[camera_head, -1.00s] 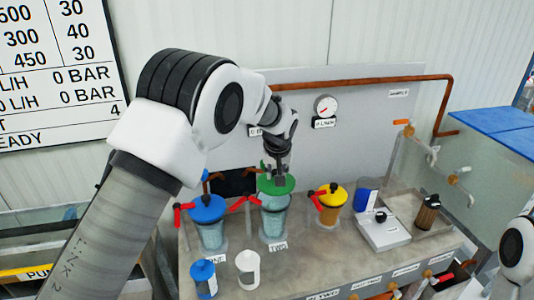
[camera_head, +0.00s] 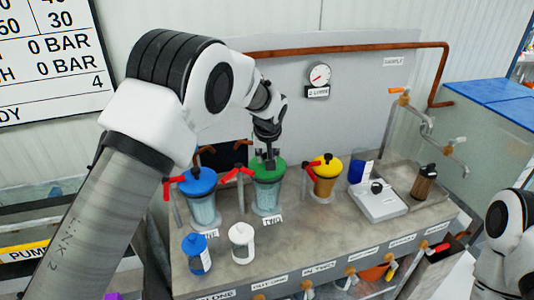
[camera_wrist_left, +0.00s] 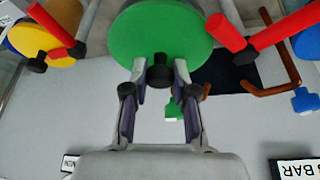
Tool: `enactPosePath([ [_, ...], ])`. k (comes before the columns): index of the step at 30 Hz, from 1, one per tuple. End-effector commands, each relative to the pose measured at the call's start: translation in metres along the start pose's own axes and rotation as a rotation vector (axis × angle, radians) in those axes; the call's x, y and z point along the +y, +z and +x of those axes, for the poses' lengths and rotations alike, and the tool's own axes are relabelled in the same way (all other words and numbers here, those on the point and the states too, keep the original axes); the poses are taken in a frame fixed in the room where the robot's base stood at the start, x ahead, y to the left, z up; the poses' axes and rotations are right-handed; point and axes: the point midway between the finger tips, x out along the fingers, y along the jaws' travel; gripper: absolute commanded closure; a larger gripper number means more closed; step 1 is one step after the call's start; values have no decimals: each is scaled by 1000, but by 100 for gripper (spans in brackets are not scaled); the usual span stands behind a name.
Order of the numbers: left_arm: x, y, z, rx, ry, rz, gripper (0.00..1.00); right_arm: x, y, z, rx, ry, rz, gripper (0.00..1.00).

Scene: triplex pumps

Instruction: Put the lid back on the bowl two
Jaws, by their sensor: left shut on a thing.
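The green lid (camera_head: 268,174) is on the mouth of the clear bowl two (camera_head: 267,197), which has its label (camera_head: 271,221) in front. The lid looks about level and centred; I cannot tell whether it is fully seated. My left gripper (camera_head: 266,156) comes down from above and is shut on the lid's black knob. In the left wrist view the fingertips (camera_wrist_left: 161,75) sit on both sides of the knob, with the round green lid (camera_wrist_left: 160,35) beyond them. My right arm shows at the right edge, but its gripper is out of view.
A blue-lidded bowl (camera_head: 203,205) stands left and a yellow-lidded one (camera_head: 325,180) right. Red-handled taps (camera_head: 240,172) stand close beside the bowls. A white scale (camera_head: 378,203) is farther right.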

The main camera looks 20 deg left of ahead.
Motion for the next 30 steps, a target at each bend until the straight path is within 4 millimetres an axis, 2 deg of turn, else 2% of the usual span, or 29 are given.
enactPosePath([
  [30, 0, 1, -2, 0, 0, -1, 100, 0, 0, -5, 0, 0, 0, 59],
])
